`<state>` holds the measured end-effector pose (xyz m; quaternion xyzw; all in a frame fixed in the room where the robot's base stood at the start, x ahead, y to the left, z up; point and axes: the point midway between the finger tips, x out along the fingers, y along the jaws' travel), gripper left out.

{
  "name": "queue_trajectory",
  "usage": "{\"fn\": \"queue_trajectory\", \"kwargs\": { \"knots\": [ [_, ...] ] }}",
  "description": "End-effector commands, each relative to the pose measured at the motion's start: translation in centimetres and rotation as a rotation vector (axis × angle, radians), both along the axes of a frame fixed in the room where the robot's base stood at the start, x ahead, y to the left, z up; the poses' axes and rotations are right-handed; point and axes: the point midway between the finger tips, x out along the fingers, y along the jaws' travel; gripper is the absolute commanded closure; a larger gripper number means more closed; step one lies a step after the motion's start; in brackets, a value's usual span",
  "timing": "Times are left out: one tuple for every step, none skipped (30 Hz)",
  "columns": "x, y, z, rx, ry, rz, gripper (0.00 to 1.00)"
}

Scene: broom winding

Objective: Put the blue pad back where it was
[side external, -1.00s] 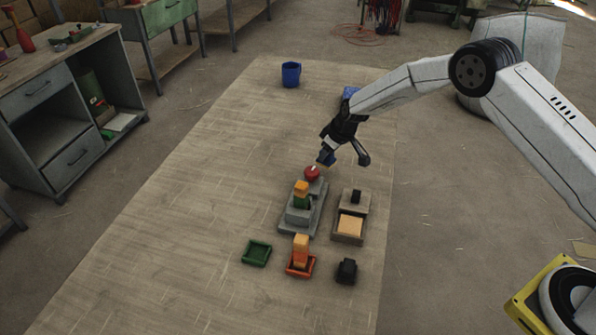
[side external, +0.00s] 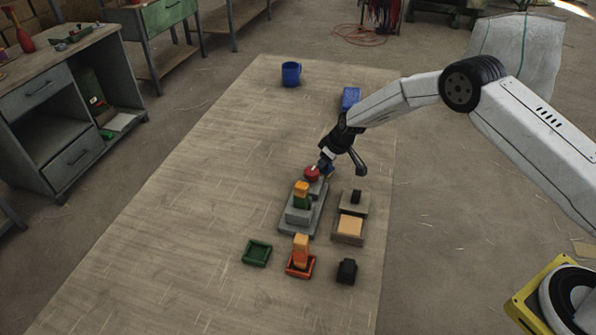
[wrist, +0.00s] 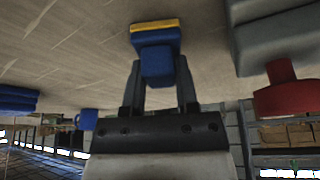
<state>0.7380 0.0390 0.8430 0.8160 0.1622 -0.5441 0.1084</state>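The blue pad (wrist: 156,52) shows in the wrist view as a blue block with a yellow layer along its far edge. My gripper (wrist: 158,85) has a finger on each side of its blue grip and is shut on it. In the side view my gripper (side external: 331,162) is low, just behind and right of a round red knob (side external: 312,174). The pad (side external: 329,172) is mostly hidden there, a small blue patch beside the knob. I cannot tell whether it touches the surface below.
Left and in front stands a grey stepped block (side external: 300,215) with green and orange pieces. A tray with a tan top (side external: 350,226), a green tray (side external: 257,253), an orange tray (side external: 300,268) and a black block (side external: 347,271) are nearer. A blue mug (side external: 291,74) and blue block (side external: 351,98) stand behind.

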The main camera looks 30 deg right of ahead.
Motion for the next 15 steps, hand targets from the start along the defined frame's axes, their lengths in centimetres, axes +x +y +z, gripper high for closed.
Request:
{"fn": "queue_trajectory", "kwargs": {
  "knots": [
    [0.01, 0.01, 0.02, 0.0, 0.0, 0.0, 0.47],
    [0.0, 0.0, 0.01, 0.0, 0.0, 0.0, 0.37],
    [0.0, 0.0, 0.01, 0.0, 0.0, 0.0, 0.27],
    [0.0, 0.0, 0.01, 0.0, 0.0, 0.0, 0.27],
    [0.0, 0.0, 0.01, 0.0, 0.0, 0.0, 0.27],
    [0.0, 0.0, 0.01, 0.0, 0.0, 0.0, 0.27],
    [0.0, 0.0, 0.01, 0.0, 0.0, 0.0, 0.27],
    [0.0, 0.0, 0.01, 0.0, 0.0, 0.0, 0.27],
    [-0.01, -0.01, 0.01, 0.0, 0.0, 0.0, 0.27],
    [-0.01, -0.01, 0.01, 0.0, 0.0, 0.0, 0.27],
    [-0.01, -0.01, 0.01, 0.0, 0.0, 0.0, 0.27],
    [-0.01, 0.0, 0.03, 0.0, 0.0, 0.0, 0.27],
    [-0.01, 0.01, 0.05, 0.0, 0.0, 0.0, 0.27],
    [-0.01, 0.01, 0.09, 0.0, 0.0, 0.0, 0.27],
    [-0.01, 0.01, 0.17, 0.0, 0.0, 0.0, 0.27]
  ]
}}
